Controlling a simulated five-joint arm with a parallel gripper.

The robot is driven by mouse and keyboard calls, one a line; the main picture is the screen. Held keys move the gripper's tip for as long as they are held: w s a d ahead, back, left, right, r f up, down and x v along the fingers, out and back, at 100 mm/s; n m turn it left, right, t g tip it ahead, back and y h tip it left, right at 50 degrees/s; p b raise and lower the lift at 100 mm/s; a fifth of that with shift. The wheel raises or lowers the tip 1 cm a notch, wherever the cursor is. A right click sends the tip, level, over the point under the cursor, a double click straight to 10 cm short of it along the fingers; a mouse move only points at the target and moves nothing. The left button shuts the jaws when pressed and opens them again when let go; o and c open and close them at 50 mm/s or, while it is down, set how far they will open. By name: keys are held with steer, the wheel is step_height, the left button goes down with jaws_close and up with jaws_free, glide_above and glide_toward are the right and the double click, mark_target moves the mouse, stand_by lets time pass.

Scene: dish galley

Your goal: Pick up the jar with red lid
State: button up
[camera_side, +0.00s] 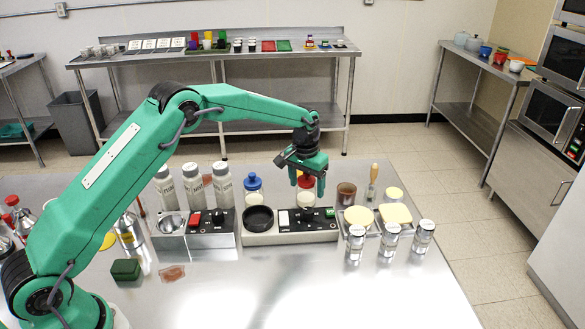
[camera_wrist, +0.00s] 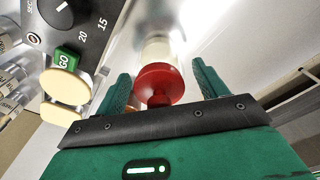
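The jar with red lid (camera_side: 305,200) stands on the steel table behind the control box; its pale body is partly hidden by my gripper and the box. In the wrist view its red lid (camera_wrist: 160,80) faces the camera, with the cream body beyond it. My gripper (camera_side: 307,186) points down over the jar. Its two green fingers are apart, one on each side of the lid in the wrist view (camera_wrist: 161,72). A gap shows beside the lid on both sides. The fingers are open and hold nothing.
A blue-lidded jar (camera_side: 253,186) stands just left, and a brown cup (camera_side: 346,195) just right. The control box (camera_side: 290,229) is in front. White bottles (camera_side: 222,182) stand further left. Metal shakers (camera_side: 390,239) stand front right. The front of the table is mostly clear.

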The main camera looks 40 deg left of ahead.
steer(key=c, duration=1.1)
steer(key=shift+o, duration=0.2)
steer(key=shift+r, duration=0.15)
steer(key=shift+r, duration=0.45)
step_height(320, 180, up, 3)
steer(key=shift+r, duration=0.1)
steer(key=s+d+r, duration=0.6)
steer(key=d, duration=0.3)
steer(key=shift+s+d+r, duration=0.25)
steer(key=shift+d+r, duration=0.1)
